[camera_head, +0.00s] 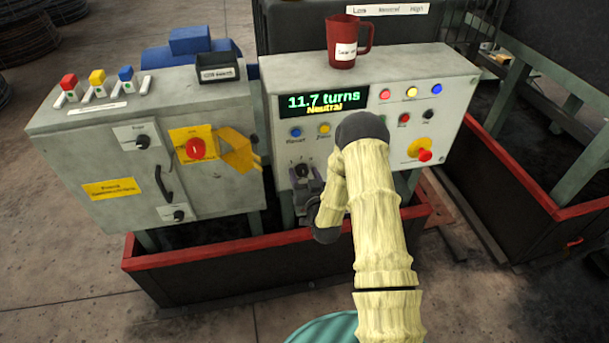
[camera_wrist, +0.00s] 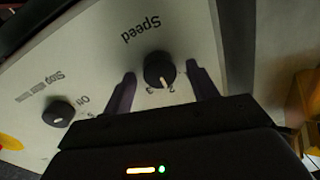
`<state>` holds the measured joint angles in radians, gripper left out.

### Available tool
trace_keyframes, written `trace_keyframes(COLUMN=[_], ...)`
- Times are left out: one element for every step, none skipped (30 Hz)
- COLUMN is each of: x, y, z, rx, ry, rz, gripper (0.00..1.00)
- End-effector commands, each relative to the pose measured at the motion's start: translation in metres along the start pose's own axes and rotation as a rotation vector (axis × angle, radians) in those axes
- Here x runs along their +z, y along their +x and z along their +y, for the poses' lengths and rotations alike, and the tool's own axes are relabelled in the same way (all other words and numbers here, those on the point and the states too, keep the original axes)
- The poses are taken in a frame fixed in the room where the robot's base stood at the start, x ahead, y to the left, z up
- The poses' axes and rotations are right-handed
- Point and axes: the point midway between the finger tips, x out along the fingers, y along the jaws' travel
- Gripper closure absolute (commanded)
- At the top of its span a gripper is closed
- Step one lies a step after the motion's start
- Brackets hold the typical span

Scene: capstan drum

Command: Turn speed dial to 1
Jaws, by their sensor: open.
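The speed dial (camera_wrist: 160,70) is a round black knob on the pale panel, under an upside-down "Speed" label in the wrist view. A light pointer mark shows at its lower edge, among small digits that are hard to read. In the head view the dial (camera_head: 302,170) is at the lower left of the right control box. My gripper (camera_wrist: 162,88) is open, with one finger on each side of the dial. A gap shows between each finger and the knob. In the head view my gripper (camera_head: 304,188) is partly hidden by my arm.
The right box's display (camera_head: 323,102) reads 11.7 turns, Neutral. A stop dial (camera_wrist: 60,113) is beside the speed dial in the wrist view. A red mug (camera_head: 346,44) stands on the right box. A left control box (camera_head: 100,150) with a yellow flap (camera_head: 237,150) is close by.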

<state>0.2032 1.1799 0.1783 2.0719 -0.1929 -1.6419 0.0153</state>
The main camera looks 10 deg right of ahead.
Motion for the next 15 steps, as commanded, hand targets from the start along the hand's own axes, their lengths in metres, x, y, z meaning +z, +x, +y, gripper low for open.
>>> trace_keyframes(x=[0.0002, 0.0002, 0.0002, 0.0002, 0.0002, 0.0002, 0.0002, 0.0002, 0.0002, 0.0002, 0.0002, 0.0002, 0.0002, 0.0003, 0.0003], y=[-0.0002, -0.0003, -0.0003, -0.0003, -0.0004, -0.0004, -0.0004, -0.0004, -0.0005, -0.0005, -0.0005, -0.0005, -0.0005, -0.0006, -0.0006], z=[0.0, 0.0, 0.0, 0.0, 0.0, 0.0001, 0.0, 0.0, 0.0, 0.0, 0.0, 0.0, 0.0, 0.0, -0.0001], rx=[0.0, 0.0, 0.0, 0.0, 0.0, 0.0, 0.0, 0.0, 0.0, 0.0, 0.0, 0.0, 0.0, 0.0, 0.0], ry=[0.0, 0.0, 0.0, 0.0, 0.0, 0.0, 0.0, 0.0, 0.0, 0.0, 0.0, 0.0, -0.001, -0.001, -0.003], rz=[0.0, 0.0, 0.0, 0.0, 0.0, 0.0, 0.0, 0.0, 0.0, 0.0, 0.0, 0.0, 0.0, -0.001, -0.001], gripper=[0.42, 0.42, 0.42, 0.46, 0.51, 0.59, 0.65, 0.71, 0.79, 0.85, 0.86, 0.86, 0.86, 0.86, 0.86])
